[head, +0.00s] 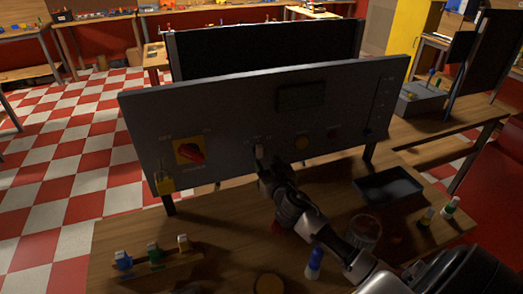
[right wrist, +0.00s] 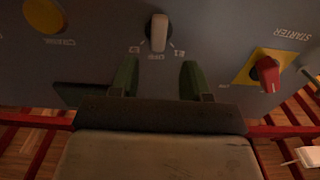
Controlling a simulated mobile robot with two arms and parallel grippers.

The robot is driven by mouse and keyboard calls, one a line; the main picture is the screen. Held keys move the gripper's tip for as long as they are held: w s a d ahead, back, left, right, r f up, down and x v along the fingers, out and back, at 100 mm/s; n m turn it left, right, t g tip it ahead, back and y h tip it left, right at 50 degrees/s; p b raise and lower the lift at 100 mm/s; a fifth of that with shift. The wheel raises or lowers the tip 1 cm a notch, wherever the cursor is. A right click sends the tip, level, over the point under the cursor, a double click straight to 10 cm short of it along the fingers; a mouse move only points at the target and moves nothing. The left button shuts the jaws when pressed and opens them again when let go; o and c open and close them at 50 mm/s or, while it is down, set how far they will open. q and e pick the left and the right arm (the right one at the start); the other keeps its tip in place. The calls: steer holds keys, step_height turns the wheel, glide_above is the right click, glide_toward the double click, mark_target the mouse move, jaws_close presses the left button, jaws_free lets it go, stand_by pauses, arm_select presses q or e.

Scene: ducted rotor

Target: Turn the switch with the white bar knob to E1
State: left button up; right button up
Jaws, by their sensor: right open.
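The switch with the white bar knob (head: 259,150) is on the grey panel (head: 225,110). In the right wrist view, which sees the panel upside down, the knob (right wrist: 158,33) stands in line with the OFF label, between E1 at picture right and E2 at picture left. My right gripper (head: 263,167) is in front of the panel at the knob. In the right wrist view its two green fingers (right wrist: 158,78) are open, one to each side of the knob's line, with the knob beyond their tips and apart from them. My left gripper is out of view.
A red rotary switch on a yellow plate (head: 190,152), a yellow padlock (head: 166,186) and an amber button (head: 301,143) are on the panel. A black tray (head: 388,187), a glass jar (head: 365,231) and a blue bottle (head: 314,262) stand on the bench near my right arm.

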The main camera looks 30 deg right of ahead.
mark_target(261, 152)
steer(key=x, duration=0.5)
steer(key=shift+d+f+p, duration=0.2)
steer(key=shift+f+p, duration=0.1)
steer(key=shift+w+d, duration=0.1)
steer(key=shift+w, duration=0.15)
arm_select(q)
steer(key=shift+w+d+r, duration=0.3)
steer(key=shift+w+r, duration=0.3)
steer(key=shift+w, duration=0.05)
arm_select(e)
steer(key=shift+w, duration=0.15)
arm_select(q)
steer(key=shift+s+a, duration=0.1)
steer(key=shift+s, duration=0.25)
arm_select(e)
jaws_close()
